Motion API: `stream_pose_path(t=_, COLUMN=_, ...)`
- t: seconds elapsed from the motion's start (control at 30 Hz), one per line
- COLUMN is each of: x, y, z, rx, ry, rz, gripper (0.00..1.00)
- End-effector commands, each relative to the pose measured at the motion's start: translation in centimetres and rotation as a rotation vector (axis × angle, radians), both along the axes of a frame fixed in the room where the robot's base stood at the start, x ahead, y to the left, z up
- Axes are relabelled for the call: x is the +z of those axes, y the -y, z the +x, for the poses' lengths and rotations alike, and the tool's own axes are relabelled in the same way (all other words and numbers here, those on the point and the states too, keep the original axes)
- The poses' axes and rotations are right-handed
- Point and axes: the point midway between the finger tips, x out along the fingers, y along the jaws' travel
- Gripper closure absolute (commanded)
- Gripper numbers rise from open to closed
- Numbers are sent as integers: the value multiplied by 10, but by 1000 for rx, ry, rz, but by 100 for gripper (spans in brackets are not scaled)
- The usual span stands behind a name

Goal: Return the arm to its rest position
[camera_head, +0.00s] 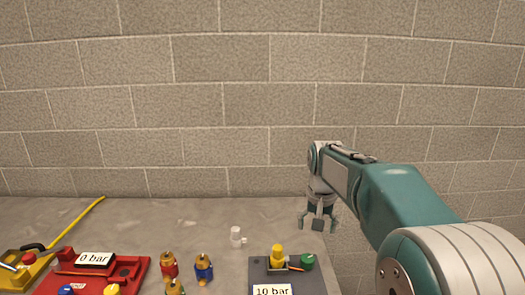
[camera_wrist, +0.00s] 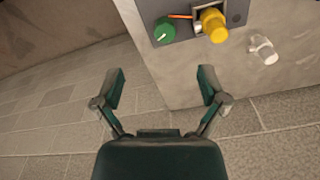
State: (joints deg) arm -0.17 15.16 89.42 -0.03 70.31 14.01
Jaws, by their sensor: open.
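My arm reaches in from the right in the head view, and my gripper (camera_head: 318,226) hangs down at its end. The gripper is open and empty, near the right edge of the grey table. In the wrist view the two fingers of my gripper (camera_wrist: 160,85) stand apart, with the tile floor and the table's side behind them. No object is between the fingers.
A grey table (camera_head: 205,223) stands before a block wall (camera_head: 215,100). On it are a grey 10 bar panel (camera_head: 258,272) with yellow and green knobs, a white fitting (camera_head: 236,236), a red 0 bar panel (camera_head: 133,270), and red and blue valves (camera_head: 204,268). Floor lies beyond its right edge.

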Motion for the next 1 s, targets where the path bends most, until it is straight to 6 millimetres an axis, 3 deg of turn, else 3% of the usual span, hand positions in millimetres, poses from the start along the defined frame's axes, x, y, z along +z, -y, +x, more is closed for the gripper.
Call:
stream_pose_path(t=0.2, x=26, y=0, z=-51, rx=42, ry=74, rz=-5, gripper=8)
stream_pose_path(t=0.5, x=42, y=1, z=-121, rx=101, ry=173, rz=-18, gripper=8)
stream_pose_path(t=0.77, x=39, y=1, z=-182, rx=150, ry=259, rz=-33, gripper=8)
stream_pose_path(t=1.0, x=23, y=1, z=-235, rx=195, ry=336, rz=-51, gripper=8)
